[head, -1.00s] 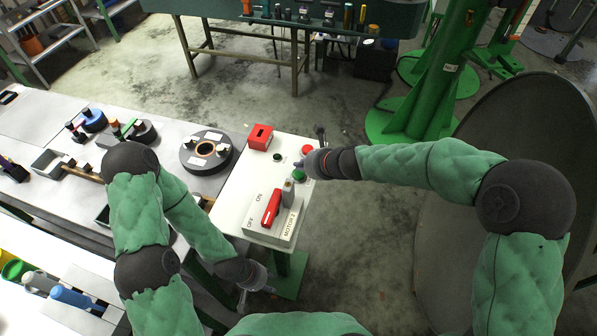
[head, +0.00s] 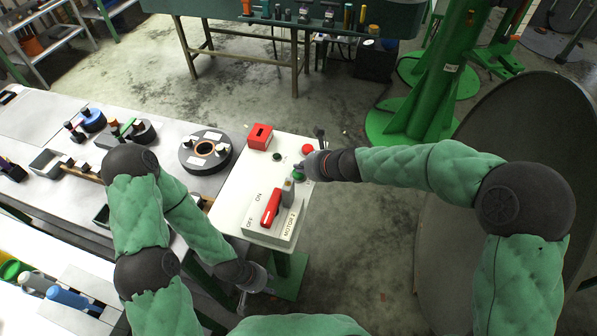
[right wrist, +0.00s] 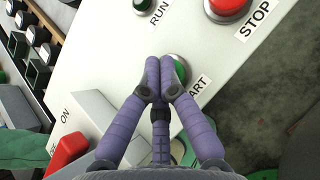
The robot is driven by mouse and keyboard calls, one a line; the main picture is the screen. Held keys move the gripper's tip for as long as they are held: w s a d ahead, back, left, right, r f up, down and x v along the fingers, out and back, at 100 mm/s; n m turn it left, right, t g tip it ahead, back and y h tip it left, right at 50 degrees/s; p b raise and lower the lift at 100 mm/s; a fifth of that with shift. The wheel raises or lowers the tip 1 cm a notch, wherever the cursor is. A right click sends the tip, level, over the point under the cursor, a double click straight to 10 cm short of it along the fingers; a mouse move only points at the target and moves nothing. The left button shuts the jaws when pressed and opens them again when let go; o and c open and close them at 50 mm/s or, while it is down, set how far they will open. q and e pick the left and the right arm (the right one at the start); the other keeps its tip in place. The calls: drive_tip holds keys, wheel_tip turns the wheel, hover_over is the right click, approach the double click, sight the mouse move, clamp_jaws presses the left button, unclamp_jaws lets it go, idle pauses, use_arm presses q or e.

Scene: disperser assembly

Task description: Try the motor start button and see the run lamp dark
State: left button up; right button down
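The white control panel (head: 232,190) carries a green start button (head: 299,174), a red stop button (head: 308,149) and a run lamp (head: 277,157), which looks dark. In the right wrist view the run lamp (right wrist: 142,5) is partly cut off by the top edge and shows no glow. My right gripper (right wrist: 160,72) has its fingers together and empty, with its tips over the left part of the start button (right wrist: 179,70). I cannot tell whether the button is pressed in. My left gripper (head: 255,298) hangs below the panel's front, fingers apart and empty.
A red switch handle (head: 270,208) with ON and OFF labels sits on the MOTOR 2 box, beside a grey block (head: 288,191). A red box (head: 260,136) stands at the panel's far edge. The workbench (head: 50,115) with parts is left. A large dark disc (head: 520,130) is right.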

drive_tip(key=shift+f+b, duration=0.65)
drive_tip(key=shift+f, duration=0.1)
idle(0.6)
drive_tip(key=shift+r, duration=0.15)
drive_tip(key=shift+r+p, duration=1.15)
drive_tip(key=shift+p, duration=0.1)
wheel_tip(320, 180, up, 5)
drive_tip(key=p, duration=0.5)
idle(0.7)
